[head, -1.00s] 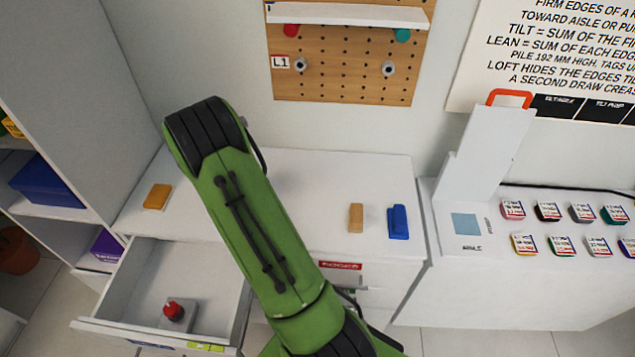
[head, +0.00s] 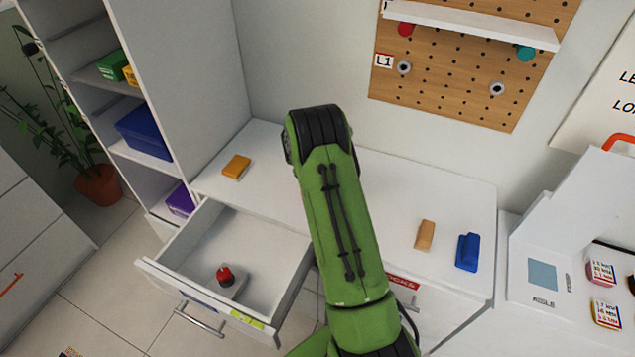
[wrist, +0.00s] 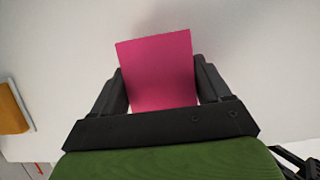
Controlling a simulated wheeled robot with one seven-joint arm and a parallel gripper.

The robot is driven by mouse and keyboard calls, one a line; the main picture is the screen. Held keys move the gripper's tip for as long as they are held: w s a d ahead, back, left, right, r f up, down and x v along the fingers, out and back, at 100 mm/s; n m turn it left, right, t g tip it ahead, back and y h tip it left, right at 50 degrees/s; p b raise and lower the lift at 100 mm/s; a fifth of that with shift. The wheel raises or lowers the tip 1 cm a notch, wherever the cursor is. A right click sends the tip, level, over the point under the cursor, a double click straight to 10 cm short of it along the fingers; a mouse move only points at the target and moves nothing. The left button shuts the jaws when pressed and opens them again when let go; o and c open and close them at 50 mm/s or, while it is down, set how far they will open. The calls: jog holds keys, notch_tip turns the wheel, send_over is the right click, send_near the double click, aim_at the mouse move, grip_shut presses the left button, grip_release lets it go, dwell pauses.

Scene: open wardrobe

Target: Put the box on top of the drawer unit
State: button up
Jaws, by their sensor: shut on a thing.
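A magenta box (wrist: 157,70) is between the two dark fingers of my gripper (wrist: 162,92) in the wrist view, and the fingers are shut on it. Behind it is a plain pale surface; I cannot tell whether the box touches it. In the head view my green arm reaches over the white drawer unit (head: 390,195) and hides the gripper and the box. The unit has one drawer (head: 215,255) pulled open at the left.
On the unit's top lie an orange block (head: 236,166), a tan block (head: 425,235) and a blue object (head: 467,252). The open drawer holds a red-topped item (head: 225,275). A shelf tower (head: 205,70) stands at left, a pegboard (head: 455,80) behind.

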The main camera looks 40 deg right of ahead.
jog(key=o, duration=1.1)
jog(key=shift+f, duration=0.1)
jog(key=shift+r, duration=0.45)
jog(key=s+a+r+m+p, duration=0.1)
jog(key=s+a+r+m, duration=0.1)
jog(key=a+r, duration=0.35)
jog(key=s+a+r+m+t+y, duration=0.1)
jog(key=s+a+r+m, duration=0.1)
jog(key=r, duration=0.6)
jog(key=s+a+r+m+p, duration=0.1)
jog(key=s+a+r+m, duration=0.15)
jog(key=r, duration=0.45)
jog(key=s+a+r+m+y, duration=0.1)
jog(key=s+a+r+m, duration=0.1)
jog(key=s+a+m, duration=0.2)
jog(key=s+a+r+m+t+y, duration=0.1)
jog(key=s+a+r+m, duration=0.2)
jog(key=s, duration=0.8)
jog(key=s+a+r+m+t+y, duration=0.1)
jog(key=s+a+r+m, duration=0.2)
jog(key=s+a+m, duration=0.4)
jog(key=shift+s+a+m, duration=0.1)
jog(key=shift+s+m, duration=0.25)
jog(key=shift+m, duration=0.6)
jog(key=shift+s+a+m, duration=0.1)
jog(key=shift+s+m, duration=0.25)
jog(key=shift+m, duration=0.55)
